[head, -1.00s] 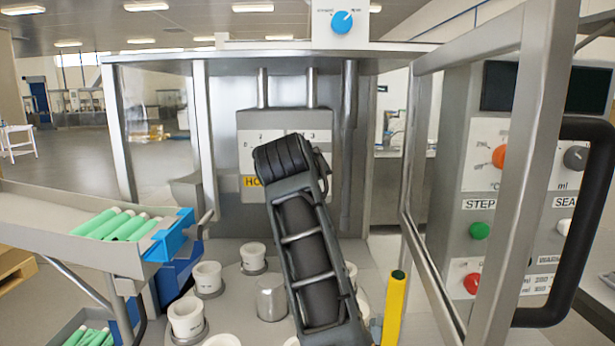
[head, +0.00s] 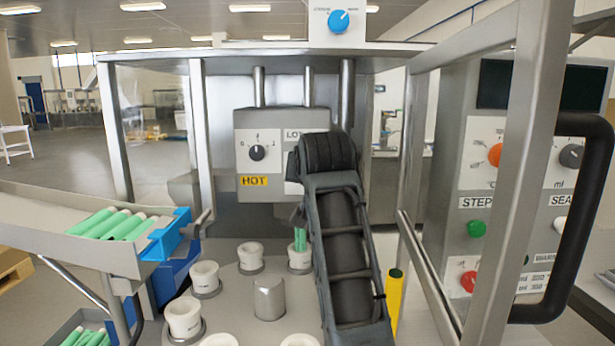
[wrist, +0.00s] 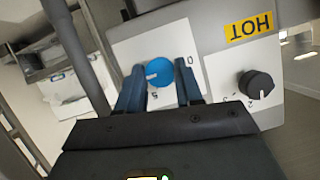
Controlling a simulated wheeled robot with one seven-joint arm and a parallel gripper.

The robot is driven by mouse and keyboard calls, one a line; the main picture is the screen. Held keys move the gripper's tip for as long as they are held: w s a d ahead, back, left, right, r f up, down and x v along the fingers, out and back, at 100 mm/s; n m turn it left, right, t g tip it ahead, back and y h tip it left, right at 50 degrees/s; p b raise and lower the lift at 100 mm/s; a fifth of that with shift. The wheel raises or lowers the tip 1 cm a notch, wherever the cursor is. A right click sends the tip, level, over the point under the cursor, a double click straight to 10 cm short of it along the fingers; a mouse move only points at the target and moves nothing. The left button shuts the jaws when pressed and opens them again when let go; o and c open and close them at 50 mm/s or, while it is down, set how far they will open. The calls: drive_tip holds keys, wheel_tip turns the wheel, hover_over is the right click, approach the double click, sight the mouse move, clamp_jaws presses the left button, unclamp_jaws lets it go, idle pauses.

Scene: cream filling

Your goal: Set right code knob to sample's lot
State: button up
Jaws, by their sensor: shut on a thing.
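The right code knob is blue with a white pointer line and shows in the wrist view (wrist: 160,71) on a white plate, with a 0 and a 5 printed by it. That view is upside down. The pointer line points to the picture's left. My gripper (wrist: 161,76) is shut on this knob, one finger on each side. In the head view my arm hides the knob and most of the LOT plate (head: 293,135). The black left knob (head: 257,152) stands clear above the yellow HOT label (head: 254,181). I cannot read any lot mark on a sample.
White cups (head: 205,279) stand around a grey table with a metal post (head: 269,298). A green tube (head: 300,240) stands in one cup beside my arm. Green tubes (head: 115,224) lie in the left tray. An open door frame with a black handle (head: 585,220) is at right.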

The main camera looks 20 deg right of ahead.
drive_tip(key=shift+f, duration=0.2)
drive_tip(key=o, duration=1)
drive_tip(key=shift+r, duration=0.1)
drive_tip(key=shift+o, duration=0.2)
drive_tip(key=b+v, duration=0.1)
drive_tip(key=v, duration=0.7)
drive_tip(key=shift+w, duration=0.1)
